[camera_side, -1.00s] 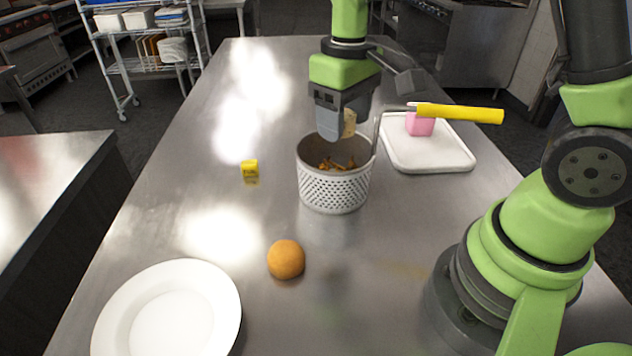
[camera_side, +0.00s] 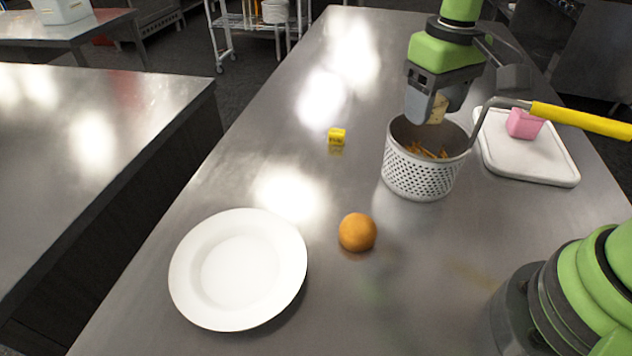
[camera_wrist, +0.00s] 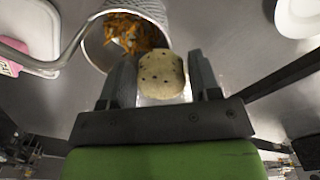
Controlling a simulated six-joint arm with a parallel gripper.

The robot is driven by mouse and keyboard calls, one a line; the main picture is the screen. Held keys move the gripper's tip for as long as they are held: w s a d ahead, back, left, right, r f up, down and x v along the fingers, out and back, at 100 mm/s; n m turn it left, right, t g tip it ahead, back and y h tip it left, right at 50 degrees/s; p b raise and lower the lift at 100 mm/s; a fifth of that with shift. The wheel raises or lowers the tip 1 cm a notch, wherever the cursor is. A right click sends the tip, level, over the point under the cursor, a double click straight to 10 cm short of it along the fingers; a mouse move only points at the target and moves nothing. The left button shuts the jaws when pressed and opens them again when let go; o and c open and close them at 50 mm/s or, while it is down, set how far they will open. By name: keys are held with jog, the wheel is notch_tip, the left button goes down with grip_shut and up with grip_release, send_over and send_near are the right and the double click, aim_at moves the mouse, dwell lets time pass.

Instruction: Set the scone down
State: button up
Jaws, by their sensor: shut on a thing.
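A pale scone with dark specks (camera_wrist: 161,75) sits between the two fingers of my gripper (camera_wrist: 165,80) in the wrist view. My gripper is shut on it. In the side view my gripper (camera_side: 428,108) is above the fry basket, and the scone (camera_side: 438,108) shows partly behind a finger, near the basket's rim. The white perforated basket (camera_side: 418,175) stands on the steel table and holds brown-orange fries (camera_side: 428,151). Its yellow handle (camera_side: 580,119) points right. I cannot tell whether the scone touches the basket.
A white plate (camera_side: 190,268) lies empty at the front left of the steel table (camera_side: 300,190). An orange (camera_side: 357,232) lies right of the plate. A small yellow cube (camera_side: 337,137) stands left of the basket. A pink block (camera_side: 524,124) sits on a white board (camera_side: 540,165).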

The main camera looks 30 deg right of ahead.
jog(key=w+a+f+m, duration=0.2)
jog(key=w+a+f, duration=0.1)
jog(key=w+a, duration=0.45)
jog(key=m, duration=0.2)
send_over(300, 192)
notch_tip(300, 192, down, 5)
jog(key=shift+r, duration=0.2)
notch_tip(300, 192, down, 10)
jog(key=shift+r, duration=0.2)
jog(key=shift+f, duration=0.2)
jog(key=o, duration=0.9)
